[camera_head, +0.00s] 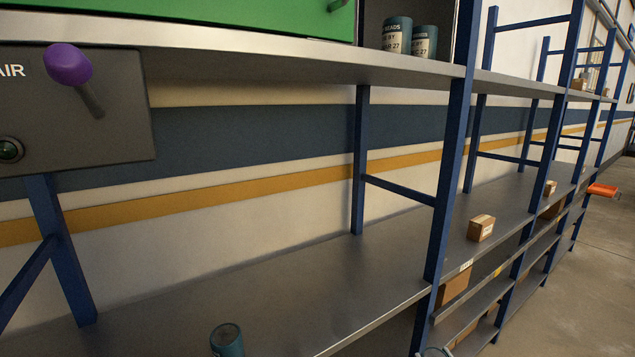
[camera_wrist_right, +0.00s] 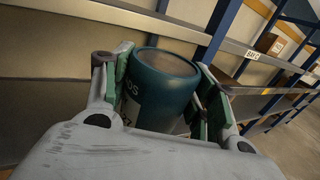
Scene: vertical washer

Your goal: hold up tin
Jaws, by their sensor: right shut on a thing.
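In the right wrist view, a dark teal tin (camera_wrist_right: 160,85) with pale lettering sits between the green-padded fingers of my right gripper (camera_wrist_right: 158,95). The gripper is shut on it, with a finger on each side, and the tin's grey round end shows. The tin's lower part is hidden behind the gripper body. In the head view, a teal tin (camera_head: 227,342) shows at the bottom edge, cut off by the frame; I cannot tell if it is the held one. Two more teal tins (camera_head: 397,35) (camera_head: 424,42) with white labels stand together on the upper shelf. My left gripper is not in view.
A grey metal upper shelf (camera_head: 260,62) and a wide, mostly bare lower shelf (camera_head: 330,285) run along the wall. Blue posts (camera_head: 452,170) stand at the front. A small cardboard box (camera_head: 481,228) sits farther right. A dark panel with a purple-knobbed lever (camera_head: 69,64) is at left.

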